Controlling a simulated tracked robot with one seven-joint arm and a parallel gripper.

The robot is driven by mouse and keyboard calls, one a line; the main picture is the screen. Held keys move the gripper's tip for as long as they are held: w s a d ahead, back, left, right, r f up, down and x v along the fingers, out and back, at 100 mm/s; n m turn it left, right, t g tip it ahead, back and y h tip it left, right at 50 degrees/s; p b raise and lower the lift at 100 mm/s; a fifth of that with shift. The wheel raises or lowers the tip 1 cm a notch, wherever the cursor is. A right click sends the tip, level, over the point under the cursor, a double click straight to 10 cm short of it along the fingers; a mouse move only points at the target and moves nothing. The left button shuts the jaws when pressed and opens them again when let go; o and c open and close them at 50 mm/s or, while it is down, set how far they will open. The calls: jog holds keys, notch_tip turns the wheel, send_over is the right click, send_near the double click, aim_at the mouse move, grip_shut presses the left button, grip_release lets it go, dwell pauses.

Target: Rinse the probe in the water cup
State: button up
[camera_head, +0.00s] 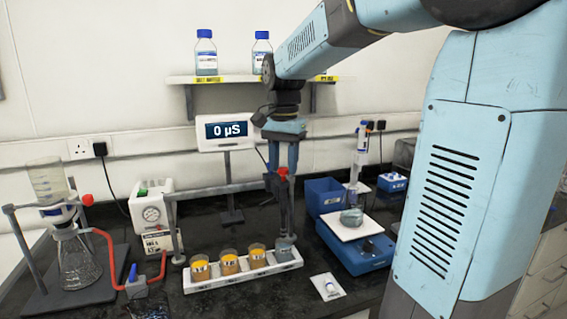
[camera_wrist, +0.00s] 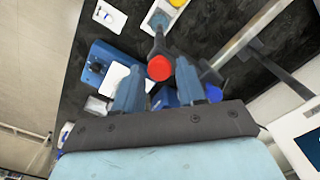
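The probe, a dark stick with a round red cap (camera_head: 282,171), stands upright between the fingers of my gripper (camera_head: 281,185). The red cap (camera_wrist: 159,68) also shows between the blue fingers in the wrist view. My gripper appears shut on the probe below the cap. The probe's lower end is at the grey, clear cup (camera_head: 285,250) at the right end of a white rack (camera_head: 243,277). I cannot tell whether its tip is inside the cup or just above it. The meter screen (camera_head: 227,130) reads 0 µS.
Several cups of orange liquid (camera_head: 229,262) fill the rack's left part. A grey horizontal bar (camera_head: 215,189) lies just left of my gripper. A blue balance (camera_head: 355,250) with a small container stands right. A flask on a stand (camera_head: 78,262) is far left.

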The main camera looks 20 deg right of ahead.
notch_tip(320, 180, up, 14)
jog(key=shift+f, duration=0.15)
dwell(0.4)
dwell(0.3)
